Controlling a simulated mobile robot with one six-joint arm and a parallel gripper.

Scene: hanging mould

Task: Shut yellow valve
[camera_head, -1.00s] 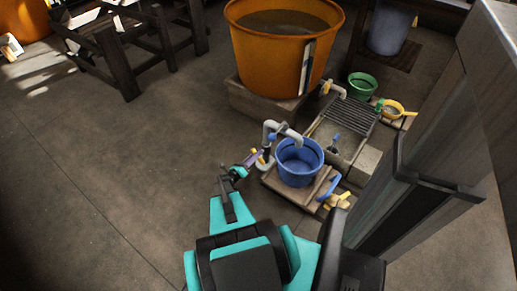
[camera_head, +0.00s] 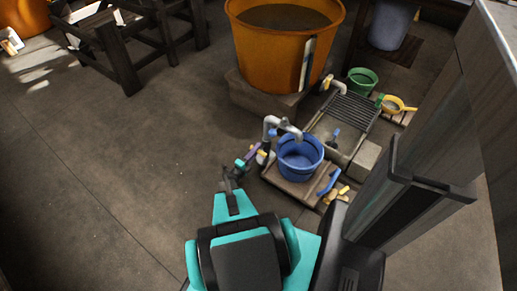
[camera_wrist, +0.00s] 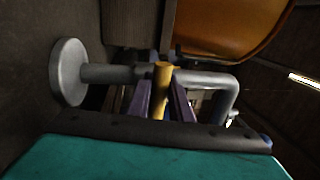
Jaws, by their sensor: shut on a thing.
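The yellow valve handle (camera_wrist: 160,88) stands in the wrist view in front of a grey pipe (camera_wrist: 205,78), between the two purple fingers of my gripper (camera_wrist: 160,102). The fingers are shut on the handle. In the head view my gripper (camera_head: 254,153) is at the left side of the upright grey pipe (camera_head: 268,128). A small yellow bit of the valve (camera_head: 262,153) shows beside the fingertips. The pipe's spout bends over a blue bucket (camera_head: 299,168). The valve's body is mostly hidden, so I cannot tell how far it is turned.
The bucket stands on a low wooden platform (camera_head: 290,190). A large orange tub (camera_head: 275,60) is behind it. The floor on the left is open.

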